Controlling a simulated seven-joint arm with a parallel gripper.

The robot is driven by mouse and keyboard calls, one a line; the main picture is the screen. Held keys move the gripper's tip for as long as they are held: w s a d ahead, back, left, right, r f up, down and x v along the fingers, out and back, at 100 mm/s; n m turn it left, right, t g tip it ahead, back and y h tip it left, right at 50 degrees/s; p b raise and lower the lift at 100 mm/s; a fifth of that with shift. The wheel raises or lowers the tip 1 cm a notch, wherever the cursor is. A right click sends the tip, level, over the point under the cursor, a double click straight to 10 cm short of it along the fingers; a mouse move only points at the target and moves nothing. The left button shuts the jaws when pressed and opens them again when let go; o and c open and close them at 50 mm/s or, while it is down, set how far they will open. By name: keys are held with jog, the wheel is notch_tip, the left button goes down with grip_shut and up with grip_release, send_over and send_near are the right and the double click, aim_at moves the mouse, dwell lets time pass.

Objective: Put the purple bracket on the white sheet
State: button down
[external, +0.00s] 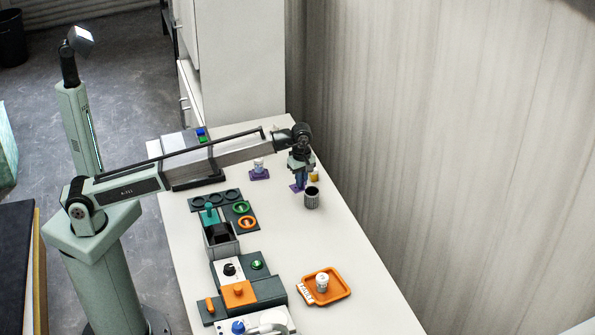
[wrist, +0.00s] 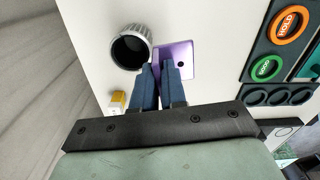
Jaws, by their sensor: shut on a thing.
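My gripper (external: 299,185) is low over the far right part of the table, and its blue fingers (wrist: 158,68) also show in the wrist view. They are shut on the purple bracket (wrist: 176,50), a flat plate with small holes. In the external view, a little of the bracket (external: 294,188) shows beside the fingertips. The fingers hide part of it, and I cannot tell whether it touches the table. I cannot clearly pick out a separate white sheet on the pale tabletop.
A ribbed grey cup (external: 311,198) stands close beside my gripper, with a small yellow-and-white bottle (external: 314,175) behind. Dark button panels (external: 240,215) line the table's left. An orange tray (external: 343,290) sits nearer the front.

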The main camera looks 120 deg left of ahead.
jog(key=s+a+n, duration=0.3)
jog(key=s+a, duration=1.2)
jog(key=a, duration=0.4)
jog(key=n, duration=0.4)
send_over(267, 130)
jog(key=shift+w+a+f, duration=0.1)
jog(key=shift+w+f, duration=0.05)
jog(key=shift+f, duration=1.35)
jog(key=shift+w+a+f, duration=0.1)
jog(key=shift+f, duration=1.45)
jog(key=shift+w+f, duration=0.15)
jog(key=shift+f, duration=1.35)
jog(key=shift+f, duration=0.1)
jog(key=c, duration=1.6)
grip_release()
jog(key=shift+o, duration=0.7)
